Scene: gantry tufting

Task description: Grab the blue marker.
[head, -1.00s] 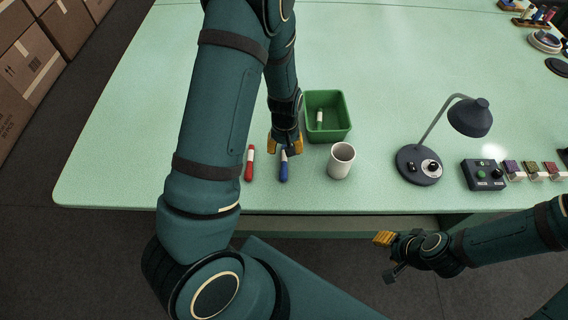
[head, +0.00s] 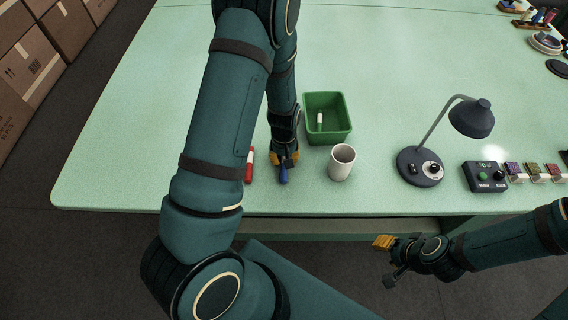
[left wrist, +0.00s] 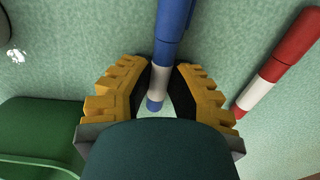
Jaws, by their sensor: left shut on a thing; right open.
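The blue marker (head: 283,176) lies on the pale green table in the head view, its upper part hidden by my left gripper (head: 284,158). In the left wrist view the blue marker (left wrist: 174,35) runs down between the yellow fingers of my left gripper (left wrist: 165,95), which is shut on it around its white band. My right gripper (head: 384,242) is open and empty, off the table's front edge at the lower right.
A red marker (head: 249,167) lies just left of the blue one. A green bin (head: 345,132) holding a green-and-white marker (head: 320,121) stands behind, and a white mug (head: 341,163) stands to the right. A desk lamp (head: 420,168) and a button box (head: 484,177) are further right.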

